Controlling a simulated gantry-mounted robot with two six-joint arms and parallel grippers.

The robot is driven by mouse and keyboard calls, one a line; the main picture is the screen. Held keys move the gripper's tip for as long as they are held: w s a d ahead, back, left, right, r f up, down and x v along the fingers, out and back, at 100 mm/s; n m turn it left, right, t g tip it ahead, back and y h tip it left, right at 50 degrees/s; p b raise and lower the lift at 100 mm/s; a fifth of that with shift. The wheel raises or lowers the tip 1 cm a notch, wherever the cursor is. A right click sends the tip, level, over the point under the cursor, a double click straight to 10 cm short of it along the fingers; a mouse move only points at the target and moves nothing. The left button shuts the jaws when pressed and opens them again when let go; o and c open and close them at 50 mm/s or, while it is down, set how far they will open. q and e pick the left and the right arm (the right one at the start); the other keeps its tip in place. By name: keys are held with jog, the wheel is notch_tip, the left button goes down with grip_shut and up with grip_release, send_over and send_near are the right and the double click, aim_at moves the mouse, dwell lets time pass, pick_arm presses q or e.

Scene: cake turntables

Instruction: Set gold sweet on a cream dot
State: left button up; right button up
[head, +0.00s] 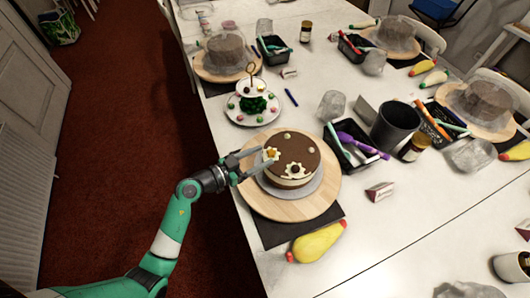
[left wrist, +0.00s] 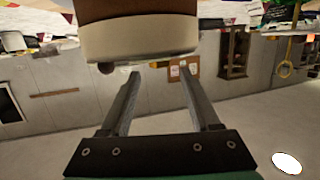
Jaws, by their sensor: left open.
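A round cake with a chocolate-brown top (head: 295,152) and a pale side stands on a wooden turntable (head: 322,194). A gold sweet (head: 271,153) appears to sit on a cream dot at the cake's left edge. Another cream dot (head: 294,170) near the front carries a dark sweet, and a small cream dot (head: 287,135) lies toward the back. My left gripper (head: 262,162) is open at the cake's left edge, its fingers close to the gold sweet. In the left wrist view the fingers (left wrist: 163,85) are apart with nothing visible between them, below the cake's side (left wrist: 140,38).
A tiered stand with sweets (head: 239,112) is behind the cake. A black tray with tools (head: 352,150), a dark cup (head: 395,126) and a small box (head: 379,191) stand right. A yellow piping bag (head: 318,243) lies in front. Other covered cakes stand farther off.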

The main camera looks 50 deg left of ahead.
pick_arm(q)
jog(key=p+v, duration=0.3)
jog(key=v, duration=0.7)
